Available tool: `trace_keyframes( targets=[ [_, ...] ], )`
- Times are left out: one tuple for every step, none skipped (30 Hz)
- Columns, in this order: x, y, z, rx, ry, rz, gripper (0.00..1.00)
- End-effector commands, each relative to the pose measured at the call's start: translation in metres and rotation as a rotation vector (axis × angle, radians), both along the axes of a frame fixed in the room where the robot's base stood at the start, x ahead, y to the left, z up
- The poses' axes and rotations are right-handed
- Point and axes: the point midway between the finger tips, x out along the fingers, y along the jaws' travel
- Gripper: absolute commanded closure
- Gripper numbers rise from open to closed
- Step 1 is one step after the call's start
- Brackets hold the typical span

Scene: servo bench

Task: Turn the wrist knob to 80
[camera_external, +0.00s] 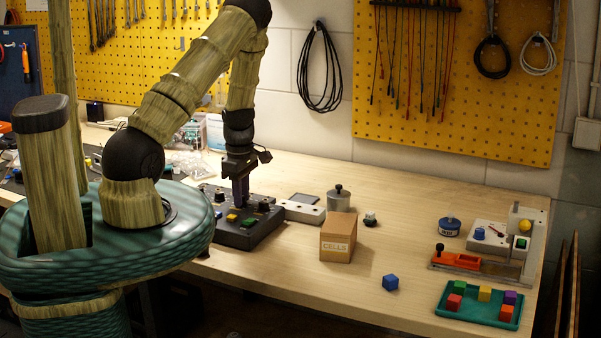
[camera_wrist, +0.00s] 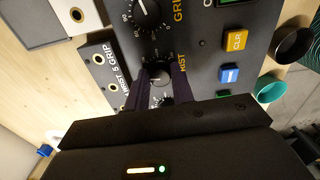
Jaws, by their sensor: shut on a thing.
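The dark control box (camera_external: 236,240) stands on the bench below my gripper (camera_external: 240,203) in the external view. In the wrist view the wrist knob (camera_wrist: 160,77) is a dark round knob beside a partly hidden label ending in "IST". My gripper (camera_wrist: 161,70) points down at the box, with one dark finger on each side of this knob, and is shut on it. The fingers cover most of its scale, so I cannot read its setting. In the external view the knob is hidden by the fingers.
A "GRIP" knob (camera_wrist: 147,14) with a numbered dial sits just beyond the fingers. A yellow "CLR" button (camera_wrist: 236,41) and a blue button (camera_wrist: 230,74) are to the right. A "CELLS" box (camera_external: 337,240) and a metal cylinder (camera_external: 339,201) stand right of the panel.

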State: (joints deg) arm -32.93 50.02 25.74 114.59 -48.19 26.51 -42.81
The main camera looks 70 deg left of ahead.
Motion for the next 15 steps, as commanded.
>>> trace_keyframes(
  targets=[
    [0.0009, 0.001, 0.0024, 0.003, -0.001, 0.044, 0.99],
    [0.0009, 0.0011, 0.0025, 0.003, -0.001, 0.071, 0.99],
    [0.0009, 0.0012, 0.0025, 0.003, -0.001, 0.106, 0.99],
    [0.001, 0.0013, 0.0026, 0.004, -0.002, 0.132, 0.99],
    [0.0011, 0.0013, 0.0027, 0.004, -0.002, 0.158, 0.99],
    [0.0011, 0.0014, 0.0028, 0.004, -0.002, 0.19, 0.99],
    [0.0012, 0.0015, 0.0028, 0.004, -0.002, 0.211, 0.99],
    [0.0011, 0.0015, 0.0027, 0.004, -0.002, 0.233, 0.99],
    [0.0012, 0.0016, 0.0026, 0.004, -0.002, 0.26, 0.99],
    [0.0013, 0.0016, 0.0025, 0.004, -0.002, 0.279, 0.99],
    [0.0013, 0.0016, 0.0024, 0.004, -0.002, 0.296, 0.99],
    [0.0013, 0.0016, 0.0023, 0.003, -0.002, 0.317, 0.99],
    [0.0013, 0.0016, 0.0022, 0.003, -0.002, 0.331, 0.99],
    [0.0013, 0.0016, 0.0021, 0.003, -0.002, 0.344, 0.99],
    [0.0014, 0.0017, 0.002, 0.003, -0.002, 0.358, 0.99]
  ],
)
